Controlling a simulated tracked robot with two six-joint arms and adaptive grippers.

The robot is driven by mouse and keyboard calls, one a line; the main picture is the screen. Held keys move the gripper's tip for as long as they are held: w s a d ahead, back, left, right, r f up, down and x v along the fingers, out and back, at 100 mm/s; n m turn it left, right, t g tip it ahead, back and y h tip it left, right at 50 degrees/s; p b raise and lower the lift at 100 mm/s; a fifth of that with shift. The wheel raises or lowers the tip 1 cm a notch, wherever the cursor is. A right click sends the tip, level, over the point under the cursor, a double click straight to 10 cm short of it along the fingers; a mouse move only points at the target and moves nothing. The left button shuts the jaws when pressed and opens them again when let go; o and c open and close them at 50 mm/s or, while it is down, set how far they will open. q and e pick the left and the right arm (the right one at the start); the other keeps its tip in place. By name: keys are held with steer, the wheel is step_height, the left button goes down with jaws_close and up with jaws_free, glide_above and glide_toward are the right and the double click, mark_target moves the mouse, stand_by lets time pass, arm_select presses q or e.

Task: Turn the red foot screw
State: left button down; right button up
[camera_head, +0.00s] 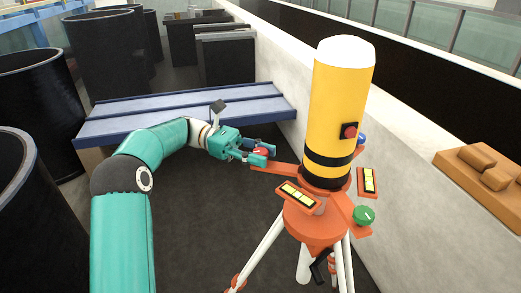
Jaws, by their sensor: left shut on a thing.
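A yellow cylinder with a white top and black bands (338,105) stands upright on an orange tripod head (312,226) with white legs. The red foot screw (261,152) sits at the end of the head's left arm. My left gripper (265,151) reaches in from the left and is shut on the red screw, with its fingers on either side of it and partly hiding it. A green knob (364,215) is on the right arm, and a blue knob (361,139) shows partly behind the cylinder. My right gripper is not in view.
Yellow level vials (298,196) and (369,181) lie on the orange head. A blue bench (180,108) stands behind my left arm. Large black bins (105,55) line the left. A pale wall (420,215) runs close along the right, with an orange-brown block (484,178) on it.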

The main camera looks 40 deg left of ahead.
mark_target(261, 150)
arm_select(q)
steer(key=shift+r, duration=0.15)
steer(key=c, duration=0.7)
jaws_free()
steer(key=shift+c, duration=0.2)
step_height(261, 150, up, 10)
steer(key=shift+w+f, duration=0.1)
